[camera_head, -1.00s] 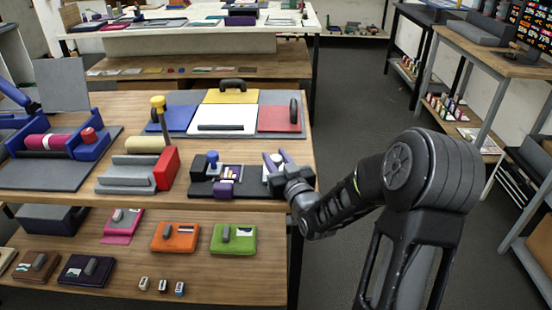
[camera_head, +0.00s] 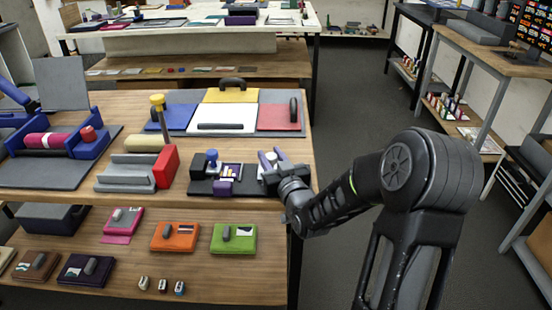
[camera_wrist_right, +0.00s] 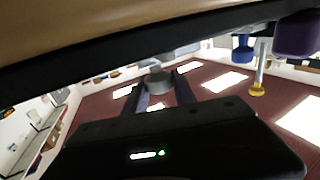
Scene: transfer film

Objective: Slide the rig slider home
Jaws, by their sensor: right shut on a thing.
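The rig is a dark flat base (camera_head: 200,187) on the upper bench, with a blue knob (camera_head: 212,156), a purple block (camera_head: 223,187) and a small patterned plate (camera_head: 232,170). My right gripper (camera_head: 271,158) is at the rig's right end. In the right wrist view, its fingers (camera_wrist_right: 159,92) are shut on a grey round knob (camera_wrist_right: 155,80), which I take to be the slider's knob. The slider's body is mostly hidden by the gripper. The blue knob (camera_wrist_right: 242,48) and purple block (camera_wrist_right: 297,37) also show there. My left gripper is not in view.
A grey channel with a red end block (camera_head: 166,166) stands left of the rig. Behind are blue, white and red panels (camera_head: 277,118) with handles. A yellow-topped post (camera_head: 158,102) stands near. The bench's right edge is close to my right arm; the floor beyond is clear.

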